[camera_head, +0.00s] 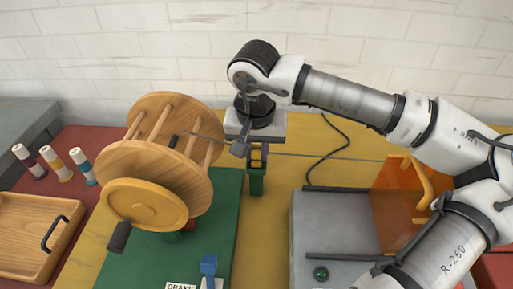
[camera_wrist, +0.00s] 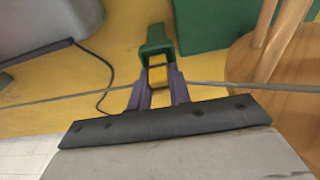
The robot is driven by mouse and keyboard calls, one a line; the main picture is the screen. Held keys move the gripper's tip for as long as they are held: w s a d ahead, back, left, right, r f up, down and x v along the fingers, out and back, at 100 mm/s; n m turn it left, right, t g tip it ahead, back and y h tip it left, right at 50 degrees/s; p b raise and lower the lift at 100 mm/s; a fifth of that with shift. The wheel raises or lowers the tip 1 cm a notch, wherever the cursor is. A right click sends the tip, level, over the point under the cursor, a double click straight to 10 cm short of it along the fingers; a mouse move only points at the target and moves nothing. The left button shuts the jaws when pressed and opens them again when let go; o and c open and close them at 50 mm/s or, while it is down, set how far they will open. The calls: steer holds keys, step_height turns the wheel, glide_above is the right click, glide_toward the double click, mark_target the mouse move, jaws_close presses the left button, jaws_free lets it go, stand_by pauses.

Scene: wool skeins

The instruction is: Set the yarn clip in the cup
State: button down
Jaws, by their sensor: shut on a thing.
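My gripper (camera_head: 257,153) points down near the middle of the head view. It is shut on a small yellow yarn clip (camera_wrist: 158,77), which shows between the two fingers. The clip also shows in the head view (camera_head: 257,158). A green cup-like holder (camera_head: 256,182) stands right below the fingertips; in the wrist view the green holder (camera_wrist: 156,42) lies just past the clip. I cannot tell whether the clip touches it or is inside it. A thin grey strand (camera_wrist: 60,97) crosses at the fingers, running from the wooden winder to the right.
The wooden winder (camera_head: 152,168) with its crank stands left on a green base (camera_head: 228,228). A blue lever (camera_head: 208,268) is in front. A grey box (camera_head: 335,228) with an orange panel (camera_head: 392,203) is right. Several spools (camera_head: 55,164) and a wooden tray (camera_head: 28,228) are left.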

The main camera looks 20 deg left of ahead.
steer(key=c, duration=1.2)
jaws_free()
step_height(320, 180, up, 14)
steer(key=s, duration=0.2)
steer(key=shift+s+d+f, duration=0.15)
steer(key=shift+d+f, duration=0.05)
